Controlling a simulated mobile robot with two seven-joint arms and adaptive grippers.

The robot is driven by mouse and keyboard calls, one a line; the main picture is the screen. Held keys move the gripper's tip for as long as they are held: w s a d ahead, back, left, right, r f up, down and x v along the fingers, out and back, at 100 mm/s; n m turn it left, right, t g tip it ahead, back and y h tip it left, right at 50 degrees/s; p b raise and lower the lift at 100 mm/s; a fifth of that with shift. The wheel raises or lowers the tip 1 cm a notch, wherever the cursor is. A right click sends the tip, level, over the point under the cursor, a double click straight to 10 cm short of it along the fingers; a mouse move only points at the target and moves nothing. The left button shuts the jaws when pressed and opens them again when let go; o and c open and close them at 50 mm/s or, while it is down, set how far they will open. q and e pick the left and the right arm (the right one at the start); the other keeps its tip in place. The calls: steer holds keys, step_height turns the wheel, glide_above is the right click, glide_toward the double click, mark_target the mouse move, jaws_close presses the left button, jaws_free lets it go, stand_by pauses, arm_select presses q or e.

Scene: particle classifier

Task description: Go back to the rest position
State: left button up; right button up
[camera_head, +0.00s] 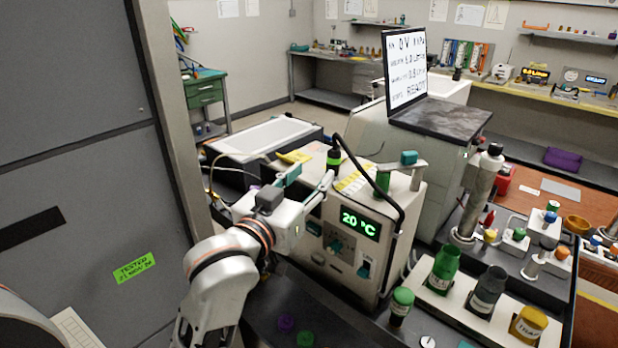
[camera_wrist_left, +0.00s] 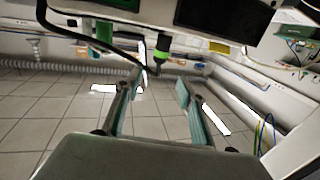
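My left gripper (camera_head: 313,177) is open in front of the upper front of a white machine (camera_head: 400,195) with a green "20 °C" display (camera_head: 360,224). In the left wrist view its two teal-padded fingers (camera_wrist_left: 158,90) stand apart with nothing held between them. A black probe with a green ring (camera_head: 333,158), on a black cable, shows just beyond the fingertips; in the left wrist view it (camera_wrist_left: 160,55) appears past the gap. I cannot tell how close it is to the fingers. My right gripper is not in view.
A tall grey cabinet (camera_head: 70,190) stands close on the left of my left arm. Green, grey and yellow jars (camera_head: 487,291) stand in a white rack at the right front. A white basin (camera_head: 265,137) lies behind the machine. A screen (camera_head: 404,68) stands farther back.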

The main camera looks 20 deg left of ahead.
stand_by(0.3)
arm_select(q)
steer(key=s+f+m+g, duration=0.1)
steer(key=s+f+g, duration=0.1)
steer(key=f, duration=1.2)
steer(key=s+f+m+g, duration=0.1)
steer(key=s+f+g, duration=0.1)
steer(key=f, duration=1.1)
steer(key=s+a+f+m+g, duration=0.1)
steer(key=s+f+g, duration=0.2)
steer(key=s+f, duration=1.4)
step_height(320, 180, down, 4)
steer(key=shift+r+h, duration=0.1)
steer(key=shift+h, duration=0.2)
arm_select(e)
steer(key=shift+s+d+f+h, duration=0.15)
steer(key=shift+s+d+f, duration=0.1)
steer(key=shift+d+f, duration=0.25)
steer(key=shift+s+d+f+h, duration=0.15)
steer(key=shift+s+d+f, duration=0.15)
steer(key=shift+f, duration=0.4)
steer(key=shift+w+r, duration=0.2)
arm_select(q)
steer(key=shift+c, duration=0.6)
